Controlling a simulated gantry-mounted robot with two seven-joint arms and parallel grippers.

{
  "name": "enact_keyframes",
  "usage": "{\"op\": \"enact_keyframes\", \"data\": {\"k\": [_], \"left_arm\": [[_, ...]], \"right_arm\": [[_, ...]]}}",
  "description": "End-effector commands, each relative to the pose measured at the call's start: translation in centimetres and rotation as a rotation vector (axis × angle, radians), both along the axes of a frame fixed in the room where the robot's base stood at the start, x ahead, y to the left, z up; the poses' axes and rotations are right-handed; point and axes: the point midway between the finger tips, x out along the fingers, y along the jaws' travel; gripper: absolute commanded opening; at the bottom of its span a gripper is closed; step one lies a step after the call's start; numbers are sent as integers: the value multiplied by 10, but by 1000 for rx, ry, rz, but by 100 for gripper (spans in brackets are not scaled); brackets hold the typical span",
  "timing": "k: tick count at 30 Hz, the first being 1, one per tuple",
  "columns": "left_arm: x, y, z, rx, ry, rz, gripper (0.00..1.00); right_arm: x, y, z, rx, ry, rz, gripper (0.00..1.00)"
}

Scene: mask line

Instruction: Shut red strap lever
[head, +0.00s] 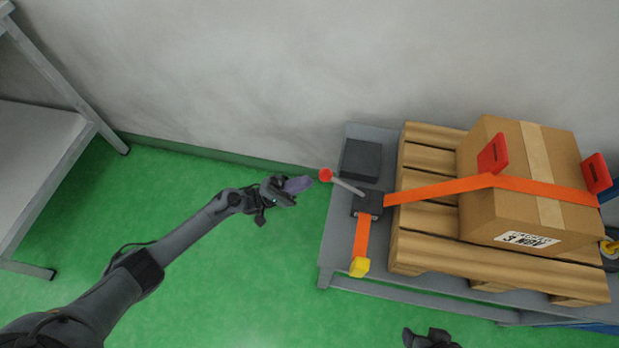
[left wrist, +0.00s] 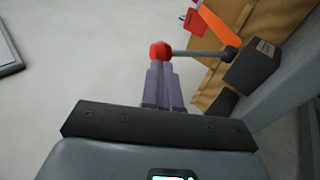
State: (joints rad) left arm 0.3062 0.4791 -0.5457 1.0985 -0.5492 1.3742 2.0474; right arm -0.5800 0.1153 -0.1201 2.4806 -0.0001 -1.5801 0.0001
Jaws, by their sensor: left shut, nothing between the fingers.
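The strap lever is a grey rod (head: 347,187) with a red ball knob (head: 325,175), sticking out to the left from a dark ratchet block (head: 368,204). An orange strap (head: 440,188) runs from the block over a cardboard box (head: 500,190). My left gripper (head: 304,183) is shut and empty, its fingertips just left of the knob. In the left wrist view, the knob (left wrist: 160,50) shows right at the tips of the shut fingers (left wrist: 160,72); I cannot tell whether they touch. A dark part of my right arm (head: 430,338) shows at the bottom edge; its fingers are not clear.
The box sits on a wooden pallet (head: 425,262) on a grey bench (head: 335,240). A dark block (head: 362,160) lies behind the ratchet. A yellow hook end (head: 359,267) hangs at the bench's front edge. A grey rack (head: 40,130) stands far left; the green floor between is clear.

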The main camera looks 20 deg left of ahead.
Motion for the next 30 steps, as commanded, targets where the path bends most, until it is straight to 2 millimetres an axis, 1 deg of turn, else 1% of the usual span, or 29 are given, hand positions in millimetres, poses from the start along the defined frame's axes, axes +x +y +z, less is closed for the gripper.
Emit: {"op": "enact_keyframes", "data": {"k": [3,7,22,26,30], "left_arm": [[3,-10,8,-2,-2,0,0],[6,-16,14,-1,-1,-1,0],[8,-19,18,1,0,1,0],[7,-18,21,10,3,3,0],[6,-14,28,40,7,11,0]], "right_arm": [[0,-1,-3,-4,0,2,63],[0,-2,-4,-8,1,5,63],[0,-2,-4,-7,1,4,63],[0,-1,1,-4,1,3,63],[0,0,15,-2,2,1,63]]}}
